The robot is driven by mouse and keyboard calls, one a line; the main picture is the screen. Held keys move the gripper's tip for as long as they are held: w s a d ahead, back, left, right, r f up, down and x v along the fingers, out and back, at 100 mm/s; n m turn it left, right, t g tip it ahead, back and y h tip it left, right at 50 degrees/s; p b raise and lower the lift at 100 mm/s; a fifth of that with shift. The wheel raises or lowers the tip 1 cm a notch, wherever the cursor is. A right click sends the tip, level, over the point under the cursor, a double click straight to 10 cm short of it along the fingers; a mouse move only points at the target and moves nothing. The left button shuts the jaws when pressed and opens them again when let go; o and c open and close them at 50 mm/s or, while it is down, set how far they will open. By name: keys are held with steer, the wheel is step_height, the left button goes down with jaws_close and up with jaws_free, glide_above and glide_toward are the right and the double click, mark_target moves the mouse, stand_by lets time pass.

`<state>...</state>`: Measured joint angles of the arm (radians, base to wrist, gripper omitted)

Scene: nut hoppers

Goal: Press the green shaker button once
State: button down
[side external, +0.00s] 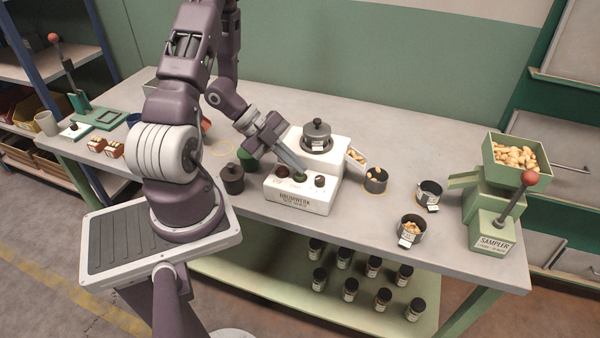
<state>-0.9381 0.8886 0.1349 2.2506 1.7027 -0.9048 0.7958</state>
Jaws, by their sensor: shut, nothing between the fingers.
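The shaker is a white box machine (300,200) on the bench with a lidded dark pot on top and lettering on its front. On its sloped front panel are a red knob (282,172), a green button (300,177) in the middle and a dark knob (320,181). My gripper (300,174) is shut and empty, pointing down, with its tips at the green button. The tips partly cover the button, and I cannot tell whether it is pressed in.
A dark lidded pot (232,180) stands left of the machine. A dark cup (376,180) with nuts stands under its chute (357,157). Two small tagged pans (429,194) and (411,229) stand further right, before a green sampler (492,215) with a red-knobbed lever.

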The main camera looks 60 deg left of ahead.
mark_target(296, 173)
steer(key=shift+r, duration=0.8)
steer(key=shift+r, duration=2.5)
